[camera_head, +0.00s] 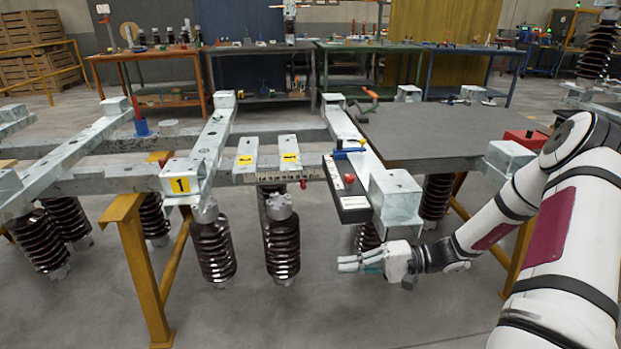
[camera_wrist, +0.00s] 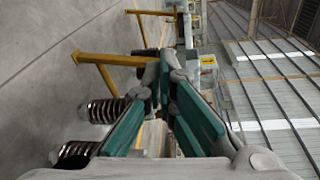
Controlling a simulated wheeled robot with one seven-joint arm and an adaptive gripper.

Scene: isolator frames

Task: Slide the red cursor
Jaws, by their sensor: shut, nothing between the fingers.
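A small red piece (camera_head: 303,184), which looks like the cursor, sits at the right part of a pale graduated scale (camera_head: 278,176) along the front beam. A second red knob (camera_head: 349,178) stands on a dark box with a white face (camera_head: 345,190), just right of the scale. My gripper (camera_head: 342,263) is below and to the right of the scale, in front of the frame, fingers pointing left. It is shut and empty, and touches nothing. In the wrist view its teal-padded fingers (camera_wrist: 166,68) converge at the tips; the red piece cannot be made out there.
Brown ribbed insulators (camera_head: 281,245) hang under the beams left of my gripper. Yellow legs (camera_head: 145,265) hold the frame. A pale block (camera_head: 396,192) juts out above my gripper, and a grey tabletop (camera_head: 440,135) lies behind. The floor space below my gripper is clear.

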